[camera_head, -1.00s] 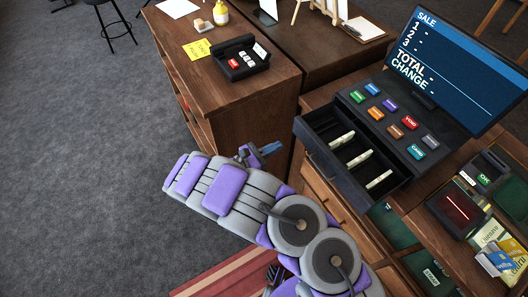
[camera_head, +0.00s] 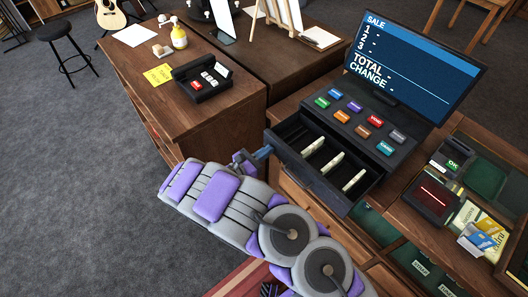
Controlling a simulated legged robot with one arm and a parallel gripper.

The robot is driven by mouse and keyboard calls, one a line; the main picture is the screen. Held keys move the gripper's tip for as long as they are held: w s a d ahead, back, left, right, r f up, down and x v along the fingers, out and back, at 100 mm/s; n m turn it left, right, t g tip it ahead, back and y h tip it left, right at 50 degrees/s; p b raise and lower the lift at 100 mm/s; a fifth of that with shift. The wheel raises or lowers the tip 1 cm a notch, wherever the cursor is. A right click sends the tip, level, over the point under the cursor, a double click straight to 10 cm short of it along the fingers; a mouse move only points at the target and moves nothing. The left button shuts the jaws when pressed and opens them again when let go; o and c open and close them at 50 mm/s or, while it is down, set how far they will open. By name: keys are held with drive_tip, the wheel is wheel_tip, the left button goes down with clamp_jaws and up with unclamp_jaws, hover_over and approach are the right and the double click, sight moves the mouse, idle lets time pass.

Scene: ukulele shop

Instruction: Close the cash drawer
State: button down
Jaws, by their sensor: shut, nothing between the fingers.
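The cash drawer (camera_head: 307,174) stands open below the register's key panel (camera_head: 352,124) and juts out over the counter's front edge. Banknotes stand in its compartments. The register's screen (camera_head: 410,67) shows sale lines behind it. My gripper (camera_head: 262,153) is shut and empty, close to the drawer's left front corner. I cannot tell whether its tip touches the drawer. My arm comes up from the lower right, in front of the counter, and hides part of the counter below the drawer.
A card reader (camera_head: 433,198) lies right of the register. Grey floor (camera_head: 80,170) is open at left.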

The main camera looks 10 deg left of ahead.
sight(308, 122)
drive_tip(key=b+x, duration=0.4)
drive_tip(key=x, duration=1.2)
drive_tip(key=shift+d, duration=0.15)
drive_tip(key=shift+w+d+b, duration=0.35)
drive_tip(key=shift+w+b, duration=0.05)
drive_tip(key=shift+w, duration=0.1)
drive_tip(key=shift+r, duration=0.2)
